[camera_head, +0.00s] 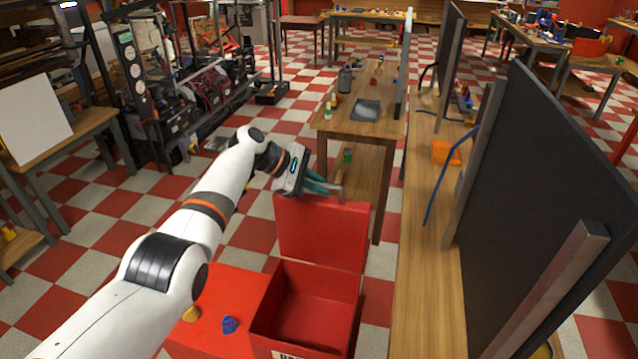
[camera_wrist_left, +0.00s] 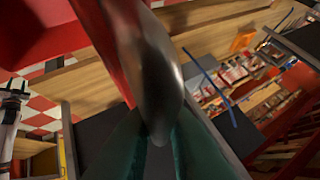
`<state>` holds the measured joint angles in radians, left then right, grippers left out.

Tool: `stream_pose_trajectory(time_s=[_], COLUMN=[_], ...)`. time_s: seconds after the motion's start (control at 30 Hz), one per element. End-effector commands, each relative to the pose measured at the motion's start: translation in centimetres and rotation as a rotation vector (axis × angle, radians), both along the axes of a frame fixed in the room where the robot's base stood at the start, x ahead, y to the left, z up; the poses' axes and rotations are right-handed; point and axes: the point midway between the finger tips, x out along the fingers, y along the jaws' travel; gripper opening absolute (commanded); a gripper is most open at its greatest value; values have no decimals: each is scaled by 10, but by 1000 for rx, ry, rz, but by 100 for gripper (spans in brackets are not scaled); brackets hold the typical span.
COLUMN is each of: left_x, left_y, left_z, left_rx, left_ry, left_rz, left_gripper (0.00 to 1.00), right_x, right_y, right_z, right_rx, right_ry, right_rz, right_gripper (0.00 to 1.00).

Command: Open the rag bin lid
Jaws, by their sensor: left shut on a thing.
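The red rag bin (camera_head: 320,287) stands at the bottom centre of the head view, with its empty-looking inside showing. Its red lid (camera_head: 320,238) stands raised, about upright, along the bin's far edge. My left gripper (camera_head: 331,187) is at the lid's top edge, its green fingers shut on the metal lid handle (camera_head: 340,192). In the left wrist view the grey handle (camera_wrist_left: 150,75) runs between the green fingers, with the red lid (camera_wrist_left: 97,30) beside it. My right gripper is not in view.
A red surface left of the bin carries a crumpled blue thing (camera_head: 229,324). A wooden table (camera_head: 345,124) with small items stands behind the lid. A long wooden bench (camera_head: 425,275) with dark panels (camera_head: 560,190) runs along the right. Checkered floor is free on the left.

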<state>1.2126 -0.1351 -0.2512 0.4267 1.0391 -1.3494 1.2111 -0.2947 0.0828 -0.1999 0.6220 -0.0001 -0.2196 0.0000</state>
Motion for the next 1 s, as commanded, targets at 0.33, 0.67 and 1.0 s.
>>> stream_pose_trajectory(time_s=[0.33, 0.67, 1.0], left_x=[-1, -1, 0], left_y=[0, 0, 2], left_z=[-4, -4, -1], left_rx=[3, 3, 1], left_ry=[4, 4, 1], left_rz=[-1, -1, 0], left_gripper=[0, 34, 34], right_x=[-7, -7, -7], right_y=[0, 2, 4], right_z=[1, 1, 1], right_rx=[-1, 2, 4], right_ry=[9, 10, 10], right_rz=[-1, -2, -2], right_gripper=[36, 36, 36])
